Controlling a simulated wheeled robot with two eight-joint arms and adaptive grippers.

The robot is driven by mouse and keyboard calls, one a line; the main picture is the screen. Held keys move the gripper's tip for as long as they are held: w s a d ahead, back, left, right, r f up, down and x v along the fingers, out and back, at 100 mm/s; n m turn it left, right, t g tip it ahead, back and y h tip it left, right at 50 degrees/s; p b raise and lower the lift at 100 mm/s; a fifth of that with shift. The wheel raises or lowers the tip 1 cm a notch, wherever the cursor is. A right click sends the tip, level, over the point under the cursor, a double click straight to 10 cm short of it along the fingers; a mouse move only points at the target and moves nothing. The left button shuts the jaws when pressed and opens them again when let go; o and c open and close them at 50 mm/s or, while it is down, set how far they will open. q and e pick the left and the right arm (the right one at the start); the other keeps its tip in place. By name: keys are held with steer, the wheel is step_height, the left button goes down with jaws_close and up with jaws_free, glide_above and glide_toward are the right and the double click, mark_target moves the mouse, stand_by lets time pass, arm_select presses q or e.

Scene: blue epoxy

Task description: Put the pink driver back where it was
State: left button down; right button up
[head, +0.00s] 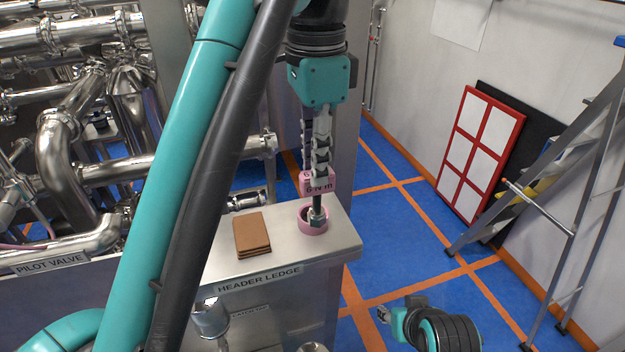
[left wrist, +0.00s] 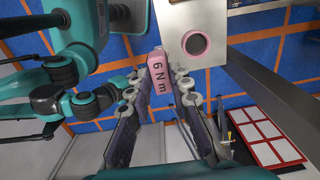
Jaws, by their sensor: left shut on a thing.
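The pink driver (head: 319,184), marked "6 N m", hangs upright in my left gripper (head: 320,168), which is shut on it. Its dark shaft ends in a hex tip that overlaps the pink ring (head: 313,228) on the header ledge (head: 285,250) in the head view. In the left wrist view the driver (left wrist: 159,78) is between the fingers, and the ring (left wrist: 196,43) shows apart from it, to the upper right, with an open dark hole. The tip is hidden there. My right gripper (head: 383,314) is low, right of the ledge; its jaws are too small to read.
A stack of brown pads (head: 252,235) lies on the ledge left of the ring. Steel pipes (head: 60,130) fill the left side. A ladder (head: 540,200) and a red-framed panel (head: 480,155) stand at the right. Blue floor between is clear.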

arm_select(q)
steer(key=w+f, duration=0.8)
steer(key=f, duration=0.1)
steer(key=shift+w+a, duration=0.25)
steer(key=shift+w, duration=0.15)
arm_select(e)
steer(key=shift+w+r, duration=0.15)
steer(key=shift+w, duration=0.3)
arm_select(q)
steer(key=shift+s+f, duration=0.1)
steer(key=c, duration=1.4)
jaws_free()
